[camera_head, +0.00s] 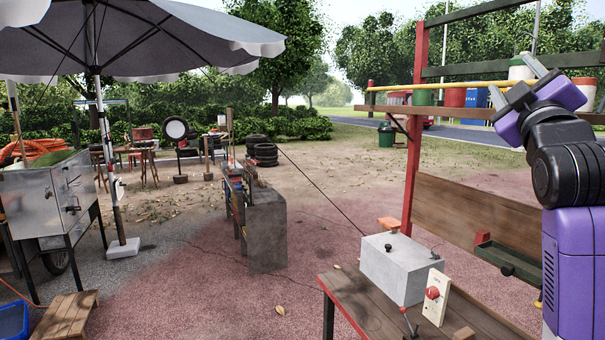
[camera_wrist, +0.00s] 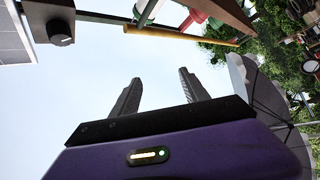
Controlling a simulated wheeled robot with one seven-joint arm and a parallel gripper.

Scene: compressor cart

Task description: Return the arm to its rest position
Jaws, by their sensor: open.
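My gripper (camera_head: 515,84) is at the upper right of the head view, at the end of my raised purple and black arm. Its two grey fingers are spread apart with nothing between them. In the wrist view the two dark fingers of my gripper (camera_wrist: 160,88) stand apart against open sky. The gripper is high, in front of the wooden rack with the yellow bar (camera_head: 440,84), and touches nothing that I can see. My forearm hides part of the rack's right side.
A wooden table (camera_head: 372,308) below carries a grey box (camera_head: 402,268) and a white panel with a red knob (camera_head: 435,296). A red post (camera_head: 415,150) stands behind it. A large umbrella (camera_head: 150,38) covers the upper left. A metal cabinet (camera_head: 30,205) stands at left.

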